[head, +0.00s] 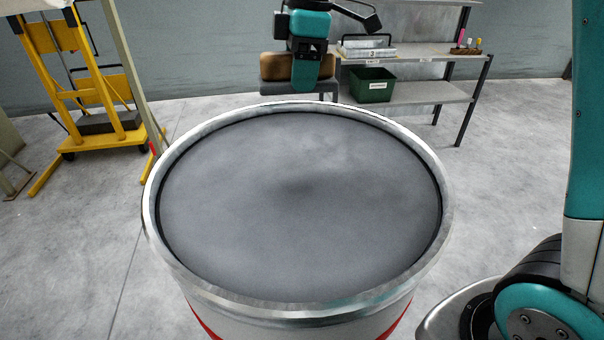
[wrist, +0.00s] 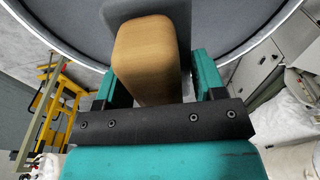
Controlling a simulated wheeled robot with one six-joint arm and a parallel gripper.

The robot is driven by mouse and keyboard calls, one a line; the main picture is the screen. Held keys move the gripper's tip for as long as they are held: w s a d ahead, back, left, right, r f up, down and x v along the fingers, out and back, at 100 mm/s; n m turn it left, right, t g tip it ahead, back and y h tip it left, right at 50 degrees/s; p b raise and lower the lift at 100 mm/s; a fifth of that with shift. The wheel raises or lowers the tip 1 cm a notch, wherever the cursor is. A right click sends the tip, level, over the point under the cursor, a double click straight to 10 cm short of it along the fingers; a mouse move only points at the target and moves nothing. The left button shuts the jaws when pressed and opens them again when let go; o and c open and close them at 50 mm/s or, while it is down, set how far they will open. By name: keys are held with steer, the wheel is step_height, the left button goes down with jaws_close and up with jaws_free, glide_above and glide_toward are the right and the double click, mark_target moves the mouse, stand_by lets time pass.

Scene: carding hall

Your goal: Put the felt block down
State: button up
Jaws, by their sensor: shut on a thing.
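The felt block (head: 272,66), brown above with a grey layer below, is in my gripper (head: 307,75) at the top of the head view. A teal finger crosses the front of the block and hides its middle. In the wrist view the block (wrist: 150,55) sits between the two teal fingers of my gripper (wrist: 152,85), which is shut on it. The block appears raised above the drum (head: 300,245), apart from its flat grey top. A faint dark patch, perhaps a shadow, lies mid-top. The block's underside is hidden.
The drum has a raised metal rim (head: 447,190), and its grey top is bare. A yellow lift (head: 85,80) stands at the back left. A shelf unit (head: 425,92) with a green crate (head: 369,86) stands behind. Open concrete floor surrounds the drum.

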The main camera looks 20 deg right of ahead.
mark_target(299, 176)
step_height(299, 176, down, 19)
steer(key=p, duration=0.3)
steer(key=shift+f+p, duration=0.15)
steer(key=shift+p, duration=0.25)
steer(key=o, duration=0.9)
steer(key=shift+c, duration=0.2)
steer(key=shift+f+b, duration=0.35)
steer(key=r+b, duration=0.1)
steer(key=r, duration=0.5)
steer(key=d+r+b, duration=0.1)
steer(key=r+b, duration=0.1)
steer(key=r, duration=0.3)
steer(key=d+r+b, duration=0.1)
steer(key=r, duration=0.5)
steer(key=shift+w+d+r+b, duration=0.1)
steer(key=shift+r+b, duration=0.2)
steer(key=s+a+f+m+y, duration=0.1)
steer(key=s+a+f+m, duration=0.1)
steer(key=s, duration=0.6)
steer(key=s+a+f+m+y, duration=0.1)
steer(key=s+m, duration=0.3)
steer(key=s, duration=0.5)
steer(key=s+a+f+m, duration=0.2)
steer(key=s+a, duration=0.1)
steer(key=s, duration=0.5)
steer(key=shift+s+a+f+m+y, duration=0.2)
steer(key=shift+a+f+m+y, duration=0.05)
steer(key=shift+f+m+y, duration=0.15)
steer(key=shift+r, duration=0.1)
